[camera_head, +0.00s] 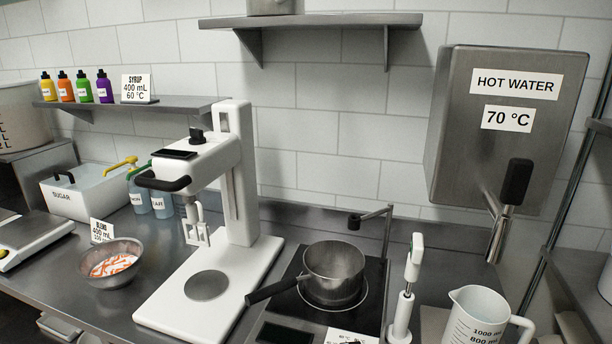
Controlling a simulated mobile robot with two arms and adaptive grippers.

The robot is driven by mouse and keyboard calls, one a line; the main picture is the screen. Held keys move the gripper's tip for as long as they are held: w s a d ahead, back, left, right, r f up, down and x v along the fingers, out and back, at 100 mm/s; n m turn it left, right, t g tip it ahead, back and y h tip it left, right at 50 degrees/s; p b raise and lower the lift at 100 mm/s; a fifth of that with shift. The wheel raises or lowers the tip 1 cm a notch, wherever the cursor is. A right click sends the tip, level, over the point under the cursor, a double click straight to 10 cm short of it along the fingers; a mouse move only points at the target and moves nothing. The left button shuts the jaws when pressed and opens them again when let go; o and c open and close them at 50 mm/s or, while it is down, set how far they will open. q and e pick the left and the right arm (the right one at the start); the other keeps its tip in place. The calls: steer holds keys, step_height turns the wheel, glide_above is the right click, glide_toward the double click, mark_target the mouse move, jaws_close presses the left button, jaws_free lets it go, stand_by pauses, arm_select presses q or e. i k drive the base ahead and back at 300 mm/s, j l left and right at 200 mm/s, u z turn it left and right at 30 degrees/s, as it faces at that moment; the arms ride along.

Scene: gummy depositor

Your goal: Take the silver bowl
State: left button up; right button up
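The silver bowl (112,283) stands upright on the steel counter at the left, in front of the small "BLEND" sign (101,231). It holds something white with orange-red streaks. The white stand machine (240,190) is just right of the bowl, and its base plate comes close to the bowl's right side. Neither of my grippers shows in the head view, so their state and their distance from the bowl cannot be seen.
A scale (30,240) is left of the bowl, and a sugar bin (88,196) and pump bottles (160,203) are behind it. A saucepan (334,274) sits on the hob, its handle pointing left. A measuring jug (478,318) is at the right.

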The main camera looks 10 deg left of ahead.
mark_target(113, 264)
steer(key=u, duration=1.55)
steer(key=i+j+z, duration=0.2)
steer(key=i+z, duration=0.15)
steer(key=i+j+z, duration=0.35)
steer(key=i, duration=0.2)
